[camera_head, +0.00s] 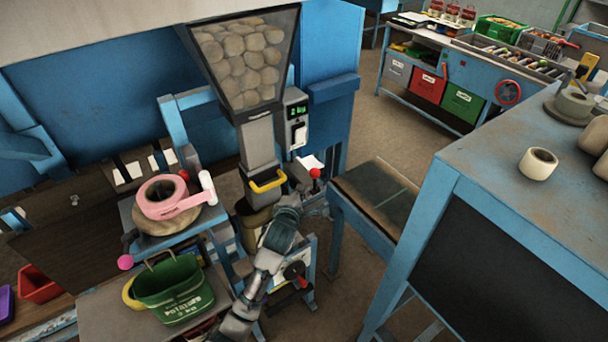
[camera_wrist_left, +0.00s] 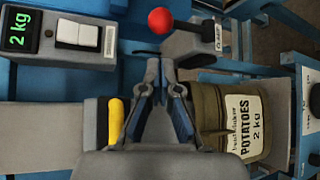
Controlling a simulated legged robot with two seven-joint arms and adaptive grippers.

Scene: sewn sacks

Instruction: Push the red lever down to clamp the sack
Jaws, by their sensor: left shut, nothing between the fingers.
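The olive sack (camera_head: 249,222) hangs under the chute, partly hidden by my arm. Its "POTATOES 2 kg" side (camera_wrist_left: 207,110) is right of the fingers in the wrist view. My left gripper (camera_head: 294,192) is shut and empty, below and left of the knob in the head view. Its fingertips (camera_wrist_left: 160,62) appear apart from the knob. My right gripper is out of view.
A potato-filled hopper (camera_head: 242,62) stands above the chute with its yellow handle (camera_head: 267,182). A scale display (camera_head: 297,112) reads 2 kg. A blue bench (camera_head: 500,165) stands right.

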